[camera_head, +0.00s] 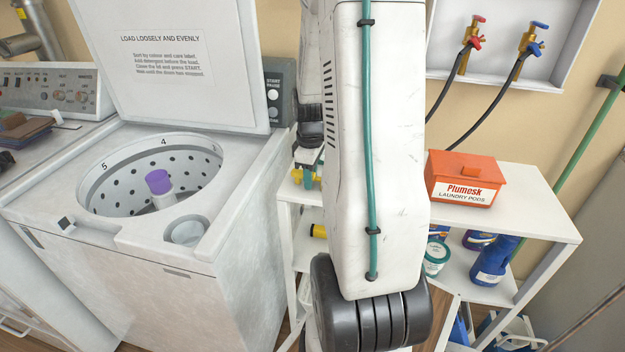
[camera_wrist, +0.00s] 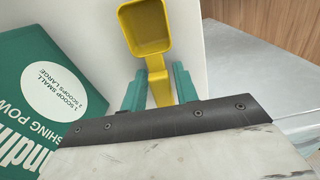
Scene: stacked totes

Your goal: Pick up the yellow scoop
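The yellow scoop (camera_wrist: 147,28) lies on a white surface in the wrist view, its open bowl at the top and its handle running down toward my gripper. My gripper's (camera_wrist: 160,82) two teal fingers stand on either side of the handle, very close to it. I cannot tell whether they press on it. In the head view, my arm hides most of the scoop; a bit of yellow (camera_head: 297,175) shows beside my gripper (camera_head: 307,170) at the white shelf's left end.
A green washing powder box (camera_wrist: 45,100) stands close left of my gripper. The white shelf (camera_head: 520,205) also bears an orange laundry pods box (camera_head: 462,178), with bottles and a tub (camera_head: 436,258) below. The open washer (camera_head: 150,230) stands to the left, a purple-topped agitator inside.

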